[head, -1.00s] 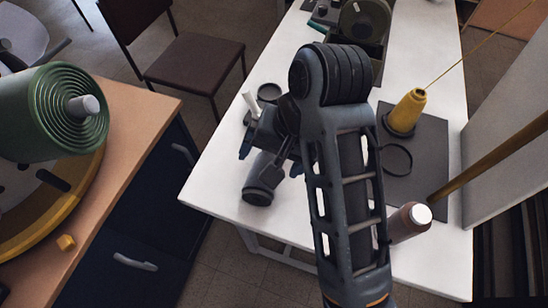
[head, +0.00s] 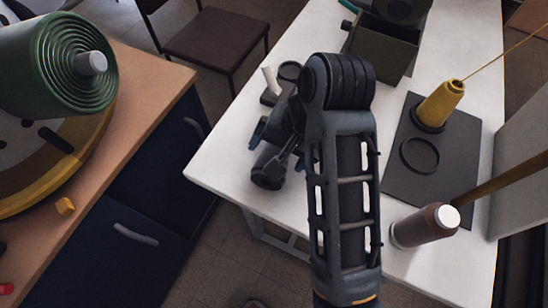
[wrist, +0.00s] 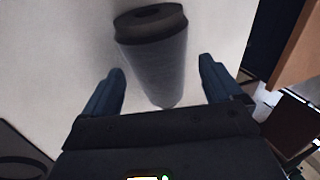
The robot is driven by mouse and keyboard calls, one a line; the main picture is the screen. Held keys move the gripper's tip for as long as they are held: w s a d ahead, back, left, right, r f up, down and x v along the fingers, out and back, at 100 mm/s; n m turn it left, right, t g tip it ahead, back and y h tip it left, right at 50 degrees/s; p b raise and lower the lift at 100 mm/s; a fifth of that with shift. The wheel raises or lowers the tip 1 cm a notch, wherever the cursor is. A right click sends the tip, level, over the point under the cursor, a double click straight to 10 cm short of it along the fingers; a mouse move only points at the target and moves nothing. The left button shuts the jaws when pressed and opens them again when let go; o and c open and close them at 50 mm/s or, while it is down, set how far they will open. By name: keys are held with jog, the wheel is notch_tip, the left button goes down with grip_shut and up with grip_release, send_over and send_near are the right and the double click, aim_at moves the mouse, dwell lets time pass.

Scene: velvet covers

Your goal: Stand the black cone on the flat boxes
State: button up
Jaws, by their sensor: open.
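The black cone (wrist: 155,65) shows in the wrist view against the white table, its broad rimmed end at the top and its narrow end toward me. It also shows in the head view (head: 268,176), partly hidden by my gripper; I cannot tell its exact tilt. My gripper (wrist: 160,68) is open, its blue fingers on either side of the cone's narrow part and apart from it. In the head view my gripper (head: 286,145) is over the table's left part. I cannot tell any flat boxes for sure.
On the white table (head: 235,140), a dark mat (head: 455,150) carries a yellow cone (head: 440,103) and a black ring (head: 420,156). A brown spool (head: 425,226) stands near the front. A dark open box (head: 380,45) is at the back. A wooden counter (head: 160,75) is left.

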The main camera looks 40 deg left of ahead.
aim_at(273, 148)
jog(key=shift+a+f, duration=0.1)
jog(key=shift+f, duration=0.2)
jog(key=c, duration=1.2)
jog(key=shift+r, duration=0.85)
jog(key=shift+c, duration=0.2)
notch_tip(273, 148, up, 3)
jog(key=shift+f, duration=0.1)
jog(key=s+d+r+p, duration=0.1)
jog(key=d+r+p, duration=0.5)
jog(key=d+p, duration=0.5)
jog(key=shift+s+d+r, duration=0.15)
jog(key=shift+d+r, duration=0.1)
jog(key=shift+s, duration=0.1)
